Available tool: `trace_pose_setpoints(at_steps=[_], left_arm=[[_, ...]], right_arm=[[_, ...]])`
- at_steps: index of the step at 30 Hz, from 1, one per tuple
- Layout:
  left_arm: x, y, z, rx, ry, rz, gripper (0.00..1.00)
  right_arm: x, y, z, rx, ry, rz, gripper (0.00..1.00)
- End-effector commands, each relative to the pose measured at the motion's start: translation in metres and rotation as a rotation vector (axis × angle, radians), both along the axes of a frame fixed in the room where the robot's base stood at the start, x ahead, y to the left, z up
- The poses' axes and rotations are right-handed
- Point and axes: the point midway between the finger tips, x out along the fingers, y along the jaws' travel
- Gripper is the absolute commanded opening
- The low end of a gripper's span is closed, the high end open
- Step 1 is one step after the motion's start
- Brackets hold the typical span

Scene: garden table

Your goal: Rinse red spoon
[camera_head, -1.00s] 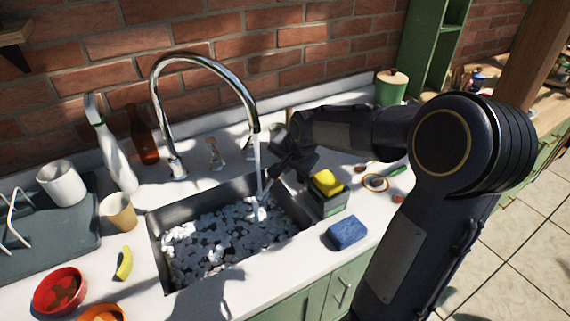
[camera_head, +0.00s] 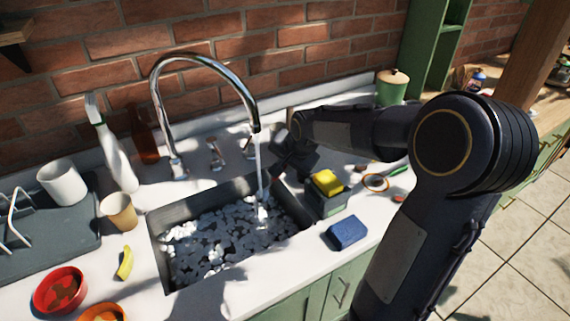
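I cannot make out a red spoon in the view. The chrome faucet (camera_head: 205,60) arches over the sink (camera_head: 160,256), and a water stream (camera_head: 259,165) runs into it. White suds (camera_head: 235,226) cover much of the sink's water. My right gripper (camera_head: 275,153) is at the sink's back right corner, just right of the stream. Its fingers are dark and small, so I cannot tell whether they are open or hold anything. My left gripper is not in view.
A yellow sponge (camera_head: 327,180) sits on a dark holder right of the sink, with a blue sponge (camera_head: 346,232) in front. A paper cup (camera_head: 119,211), banana piece (camera_head: 125,263) and red bowl (camera_head: 60,290) stand left. A spray bottle (camera_head: 115,155) stands behind.

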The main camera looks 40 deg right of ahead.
Motion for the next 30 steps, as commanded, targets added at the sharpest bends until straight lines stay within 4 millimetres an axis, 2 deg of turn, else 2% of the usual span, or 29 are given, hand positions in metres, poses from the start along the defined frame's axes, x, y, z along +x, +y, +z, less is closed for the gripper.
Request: trace_pose_setpoints(at_steps=[8, 21, 30], left_arm=[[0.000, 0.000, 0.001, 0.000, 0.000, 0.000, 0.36], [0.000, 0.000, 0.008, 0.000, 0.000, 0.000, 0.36], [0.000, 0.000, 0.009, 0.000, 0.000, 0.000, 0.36]], right_arm=[[-0.003, -0.006, 0.003, 0.000, 0.000, -0.004, 0.00], [-0.028, -0.052, 0.029, 0.000, -0.001, -0.004, 0.00], [-0.037, -0.070, 0.039, 0.000, 0.000, 0.000, 0.00]])
